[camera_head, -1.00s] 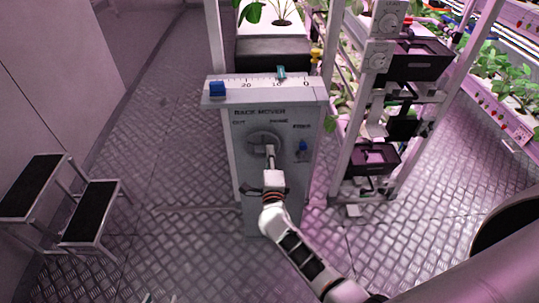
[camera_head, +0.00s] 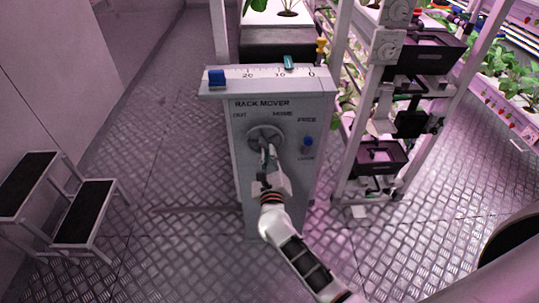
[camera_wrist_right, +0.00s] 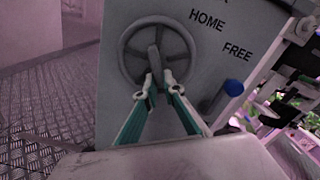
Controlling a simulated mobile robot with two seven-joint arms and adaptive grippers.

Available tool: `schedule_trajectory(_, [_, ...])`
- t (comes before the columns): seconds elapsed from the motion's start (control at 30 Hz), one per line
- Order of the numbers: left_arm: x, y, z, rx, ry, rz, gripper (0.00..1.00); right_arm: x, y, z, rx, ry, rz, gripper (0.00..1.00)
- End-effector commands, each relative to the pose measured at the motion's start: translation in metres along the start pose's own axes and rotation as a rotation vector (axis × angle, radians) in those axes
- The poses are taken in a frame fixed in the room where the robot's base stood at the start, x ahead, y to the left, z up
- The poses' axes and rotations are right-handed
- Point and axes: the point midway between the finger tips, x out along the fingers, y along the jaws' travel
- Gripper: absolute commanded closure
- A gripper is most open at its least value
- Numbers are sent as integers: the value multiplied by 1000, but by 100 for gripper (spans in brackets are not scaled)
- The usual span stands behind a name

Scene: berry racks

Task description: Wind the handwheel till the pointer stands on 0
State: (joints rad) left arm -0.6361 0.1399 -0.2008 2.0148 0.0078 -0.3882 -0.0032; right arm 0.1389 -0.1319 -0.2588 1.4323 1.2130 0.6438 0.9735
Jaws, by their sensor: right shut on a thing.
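The handwheel (camera_head: 254,133) is a grey wheel on the front of the grey rack mover box; it also shows in the right wrist view (camera_wrist_right: 127,50). My right gripper (camera_head: 266,158) is at the wheel, shut on its handle. In the right wrist view its two teal-edged fingers (camera_wrist_right: 158,88) stand on either side of the grey handle (camera_wrist_right: 154,60). The teal pointer (camera_head: 289,62) sits on the white scale (camera_head: 264,71) atop the box, between 10 and 0 and nearer 10. My left gripper is not in view.
A blue block (camera_head: 217,79) sits at the scale's left end. A blue knob (camera_head: 308,142) marked FREE is right of the wheel. A step stool (camera_head: 85,212) stands at left, and racks with black trays (camera_head: 380,157) stand at right.

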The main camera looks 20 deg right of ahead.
Motion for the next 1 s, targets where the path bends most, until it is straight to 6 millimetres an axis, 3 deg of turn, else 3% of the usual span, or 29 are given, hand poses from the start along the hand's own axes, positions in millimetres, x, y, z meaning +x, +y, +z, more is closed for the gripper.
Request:
schedule_trajectory(0.1, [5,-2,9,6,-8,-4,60,-2,6,-6,94,5,4,100])
schedule_trajectory(0.43, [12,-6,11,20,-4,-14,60,-1,10,-2,282,4,3,100])
schedule_trajectory(1.0, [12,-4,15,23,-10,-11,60,-1,9,1,347,2,1,100])
